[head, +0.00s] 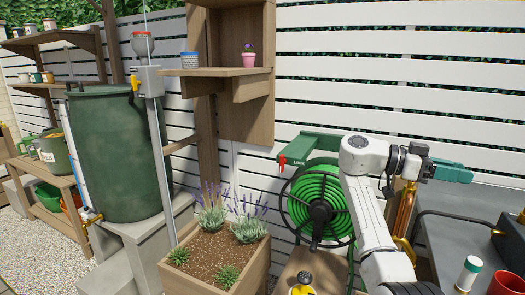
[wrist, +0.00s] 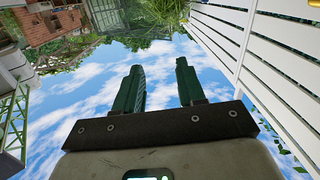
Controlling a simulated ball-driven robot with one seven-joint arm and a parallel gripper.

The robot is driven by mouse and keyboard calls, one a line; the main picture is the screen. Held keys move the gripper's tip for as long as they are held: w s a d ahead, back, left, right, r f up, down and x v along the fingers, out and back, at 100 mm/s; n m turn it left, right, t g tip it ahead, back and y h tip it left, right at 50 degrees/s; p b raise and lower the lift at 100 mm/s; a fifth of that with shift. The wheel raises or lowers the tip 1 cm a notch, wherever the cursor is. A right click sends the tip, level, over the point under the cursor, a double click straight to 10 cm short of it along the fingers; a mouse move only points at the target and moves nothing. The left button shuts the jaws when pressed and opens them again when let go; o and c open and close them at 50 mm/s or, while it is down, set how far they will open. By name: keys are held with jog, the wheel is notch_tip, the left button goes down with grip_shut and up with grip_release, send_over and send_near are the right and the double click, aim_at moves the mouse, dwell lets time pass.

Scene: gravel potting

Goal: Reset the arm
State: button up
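My arm is raised at the right in the head view. My gripper (head: 452,172) is dark green and points right, in front of the white slatted fence and above the grey counter. In the wrist view my gripper (wrist: 161,86) shows two dark green fingers spread apart with only sky between them. It is open and holds nothing. It touches nothing that I can see.
A green hose reel (head: 319,203) hangs behind my arm. A wooden planter (head: 236,262) with lavender stands at the centre front. A grey counter (head: 455,215) is at right, with a red pot (head: 506,284) and a white, green-capped bottle (head: 467,275). A large green barrel (head: 115,150) stands left.

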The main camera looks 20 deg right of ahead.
jog(key=s+a+f+n+t+b, duration=0.1)
jog(key=a+f+n+t, duration=0.2)
jog(key=f, duration=0.7)
jog(key=s+a+f+n+t+y+b, duration=0.15)
jog(key=f+n, duration=0.25)
jog(key=f, duration=0.6)
jog(key=s+a+f+n+t+b, duration=0.1)
jog(key=a+f+n+t, duration=0.2)
jog(key=f, duration=0.6)
jog(key=s+a+f+n+t+y+b, duration=0.2)
jog(key=s+a+f+n, duration=0.25)
jog(key=f, duration=0.45)
jog(key=s+a+f+n+t+y+b, duration=0.1)
jog(key=s+a+f+n+t+y, duration=0.15)
jog(key=a+f+n, duration=0.5)
jog(key=s+a+f+n+t+y+b, duration=0.25)
jog(key=s+a+f+n+y, duration=0.2)
jog(key=s+a+f, duration=0.55)
notch_tip(320, 180, up, 21)
jog(key=s+a+p, duration=0.1)
jog(key=a+p, duration=0.1)
jog(key=p, duration=1.6)
jog(key=shift+s+f+y, duration=0.15)
jog(key=shift+s+y, duration=0.1)
jog(key=shift+y, duration=0.2)
